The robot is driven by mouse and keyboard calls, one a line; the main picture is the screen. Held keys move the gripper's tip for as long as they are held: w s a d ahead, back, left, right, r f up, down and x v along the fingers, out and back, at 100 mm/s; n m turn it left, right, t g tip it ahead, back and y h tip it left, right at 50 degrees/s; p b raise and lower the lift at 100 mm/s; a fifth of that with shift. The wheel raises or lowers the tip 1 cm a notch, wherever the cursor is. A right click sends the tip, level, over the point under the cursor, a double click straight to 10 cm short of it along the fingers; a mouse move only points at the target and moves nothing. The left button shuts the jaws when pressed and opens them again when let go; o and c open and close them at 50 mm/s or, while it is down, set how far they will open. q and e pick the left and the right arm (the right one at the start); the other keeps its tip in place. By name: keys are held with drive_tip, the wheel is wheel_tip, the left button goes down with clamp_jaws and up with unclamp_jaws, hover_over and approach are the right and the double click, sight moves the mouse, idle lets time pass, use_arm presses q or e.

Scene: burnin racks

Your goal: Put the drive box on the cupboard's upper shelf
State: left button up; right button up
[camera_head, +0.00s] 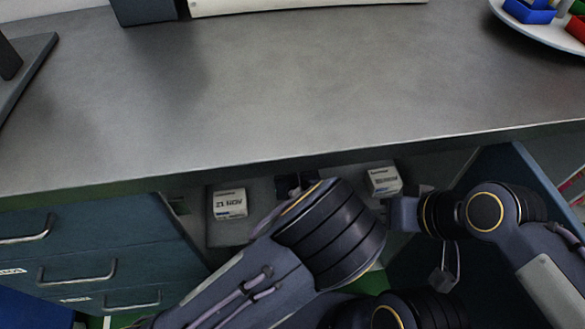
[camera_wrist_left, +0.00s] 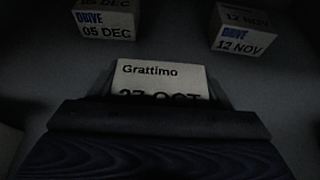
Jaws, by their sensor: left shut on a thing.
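A white drive box (camera_wrist_left: 160,78) reading "Grattimo" and "27 OCT" sits between the fingers of my left gripper (camera_wrist_left: 160,92), which is shut on it. Its lower part is hidden by the gripper. In the head view the left gripper and this box are mostly hidden behind my left arm, which reaches below the worktop's front edge into the cupboard. A grey shelf surface (camera_head: 262,192) shows there.
Blue drawers (camera_head: 95,250) stand at left; a blue panel (camera_head: 500,160) at right.

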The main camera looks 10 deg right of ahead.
use_arm(q)
drive_tip(key=o, duration=0.9)
drive_tip(key=shift+f, duration=0.1)
drive_tip(key=shift+o, duration=0.2)
drive_tip(key=shift+r+p, duration=0.25)
drive_tip(key=shift+p, duration=0.05)
drive_tip(key=p+v, duration=0.2)
drive_tip(key=v, duration=1)
drive_tip(key=shift+s+f, duration=0.1)
drive_tip(key=shift+f, duration=0.05)
